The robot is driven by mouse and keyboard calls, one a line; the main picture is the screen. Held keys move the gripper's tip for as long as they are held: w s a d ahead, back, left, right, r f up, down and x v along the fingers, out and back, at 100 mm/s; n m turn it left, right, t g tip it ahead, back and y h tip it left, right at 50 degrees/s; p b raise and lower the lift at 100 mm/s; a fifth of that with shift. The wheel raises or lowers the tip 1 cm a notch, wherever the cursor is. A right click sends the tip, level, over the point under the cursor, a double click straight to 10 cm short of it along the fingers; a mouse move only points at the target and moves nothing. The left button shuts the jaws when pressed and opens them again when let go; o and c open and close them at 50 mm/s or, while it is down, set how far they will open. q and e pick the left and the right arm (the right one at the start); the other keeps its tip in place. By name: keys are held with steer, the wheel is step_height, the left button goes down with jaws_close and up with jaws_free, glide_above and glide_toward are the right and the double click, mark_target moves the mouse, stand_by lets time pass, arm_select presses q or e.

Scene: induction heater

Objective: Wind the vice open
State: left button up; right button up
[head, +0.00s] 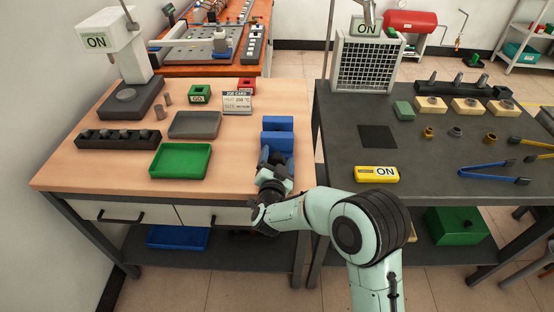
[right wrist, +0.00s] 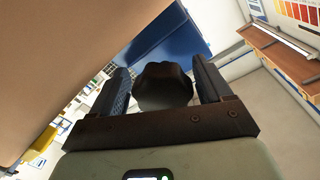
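The blue vice (head: 277,135) stands at the right edge of the wooden table, and its blue body (right wrist: 170,38) shows at the top of the right wrist view. My right gripper (head: 274,168) is at the near end of the vice, pointing at it. In the right wrist view a dark faceted knob (right wrist: 163,86) sits between the two fingers of my right gripper (right wrist: 160,75). The fingers lie close along both its sides; I cannot tell whether they press on it. The jaw gap is not clear in either view. My left gripper is not in view.
A green tray (head: 181,161), a grey tray (head: 195,125) and a job card (head: 237,103) lie left of the vice. A dark table (head: 440,150) stands to the right across a narrow gap.

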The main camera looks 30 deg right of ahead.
steer(key=v, duration=1.3)
steer(key=shift+s, duration=0.2)
steer(key=shift+a+f, duration=0.1)
